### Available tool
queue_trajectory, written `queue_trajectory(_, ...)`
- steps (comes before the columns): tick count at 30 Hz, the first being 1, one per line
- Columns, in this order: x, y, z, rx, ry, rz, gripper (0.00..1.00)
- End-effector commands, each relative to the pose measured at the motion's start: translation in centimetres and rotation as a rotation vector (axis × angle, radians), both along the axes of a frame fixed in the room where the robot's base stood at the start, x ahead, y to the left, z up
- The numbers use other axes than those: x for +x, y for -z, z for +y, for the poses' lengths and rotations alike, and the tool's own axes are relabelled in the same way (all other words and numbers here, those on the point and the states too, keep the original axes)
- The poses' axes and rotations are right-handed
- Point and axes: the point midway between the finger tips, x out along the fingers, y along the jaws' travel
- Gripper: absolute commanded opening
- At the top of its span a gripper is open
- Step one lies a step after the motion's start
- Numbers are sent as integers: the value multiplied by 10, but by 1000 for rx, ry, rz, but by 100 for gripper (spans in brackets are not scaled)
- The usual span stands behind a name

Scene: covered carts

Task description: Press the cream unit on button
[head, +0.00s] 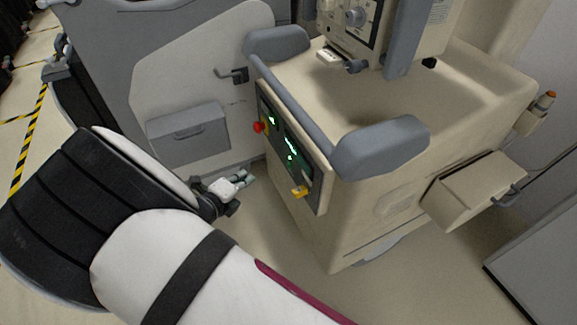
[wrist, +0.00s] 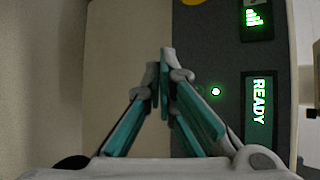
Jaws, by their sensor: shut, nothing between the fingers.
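The cream unit (head: 400,195) is a cream cart with grey bumper handles and a dark control panel (head: 284,135) on its near side. The panel has green lit displays, a red knob (head: 258,127) and a yellow part (head: 299,191). In the wrist view a display reads READY (wrist: 259,112), beside a small glowing green dot (wrist: 216,91). A pale rounded shape beside the fingertips is partly hidden; I cannot tell whether it is the on button. My gripper (head: 250,176) is shut and empty. In the wrist view its fingertips (wrist: 165,55) overlap the panel's edge; contact cannot be told.
A grey cart with a cream side plate (head: 210,75) and a grey box (head: 188,135) stands behind my gripper. A cream box (head: 475,190) juts from the unit's right side. A grey cabinet (head: 540,245) is at the lower right. Floor is clear below the panel.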

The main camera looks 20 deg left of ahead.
Motion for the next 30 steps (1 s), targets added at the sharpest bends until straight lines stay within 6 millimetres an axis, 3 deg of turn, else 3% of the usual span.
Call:
queue_trajectory(18, 55, 0, -47, -1, 3, 0, 0)
queue_trajectory(30, 64, 0, -55, -1, 2, 1, 0)
